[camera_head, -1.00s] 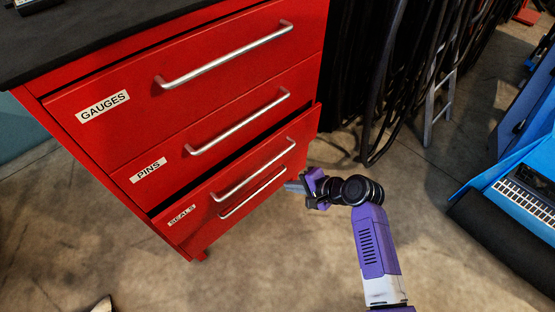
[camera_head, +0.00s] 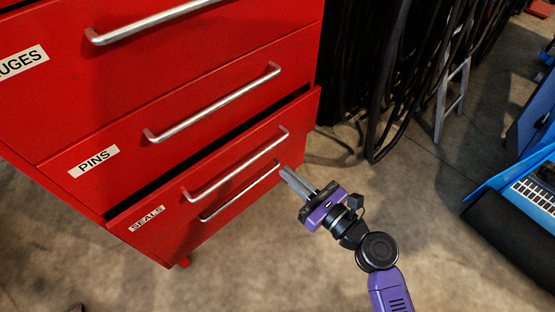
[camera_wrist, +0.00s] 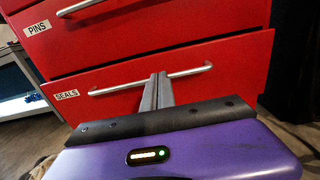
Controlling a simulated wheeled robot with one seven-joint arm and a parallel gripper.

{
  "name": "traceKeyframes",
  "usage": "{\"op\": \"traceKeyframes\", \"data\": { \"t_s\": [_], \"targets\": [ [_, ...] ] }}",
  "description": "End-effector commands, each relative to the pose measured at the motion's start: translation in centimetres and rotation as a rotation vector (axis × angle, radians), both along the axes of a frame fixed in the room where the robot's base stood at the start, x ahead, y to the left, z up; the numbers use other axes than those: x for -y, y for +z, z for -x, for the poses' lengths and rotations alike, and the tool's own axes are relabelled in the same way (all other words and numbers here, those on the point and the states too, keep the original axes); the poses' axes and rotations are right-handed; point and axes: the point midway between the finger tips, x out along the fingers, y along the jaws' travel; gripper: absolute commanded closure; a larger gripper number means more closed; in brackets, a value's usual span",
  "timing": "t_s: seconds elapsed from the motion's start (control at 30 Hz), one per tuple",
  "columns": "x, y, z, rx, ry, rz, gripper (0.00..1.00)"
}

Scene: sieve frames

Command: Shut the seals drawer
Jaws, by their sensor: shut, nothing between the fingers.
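The seals drawer (camera_head: 235,189) is the lowest red drawer of the cabinet, with a "SEALS" label and a silver bar handle. It stands a little out, with a dark gap along its top edge. In the wrist view its front (camera_wrist: 225,61) fills the middle, and its handle (camera_wrist: 115,88) runs behind my fingers. My gripper (camera_head: 285,172) is shut and empty, with its fingertips close to the right part of the drawer front. In the wrist view my fingers (camera_wrist: 158,78) point at the front near the handle; I cannot tell whether they touch.
The pins drawer (camera_head: 200,107) above looks closed, and the gauges drawer (camera_head: 180,50) is above that. Black hanging cables (camera_head: 385,90) are right of the cabinet. A blue case (camera_head: 515,185) stands at the far right. The concrete floor in front is clear.

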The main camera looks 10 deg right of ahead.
Motion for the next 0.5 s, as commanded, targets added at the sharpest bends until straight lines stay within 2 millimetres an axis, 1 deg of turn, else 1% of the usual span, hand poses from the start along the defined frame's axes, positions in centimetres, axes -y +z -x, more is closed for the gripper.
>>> {"op": "traceKeyframes", "data": {
  "t_s": [0.5],
  "targets": [
    [-5.5, -0.1, -8.0, 0.004, 0.003, 0.003, 1.0]
  ]
}}
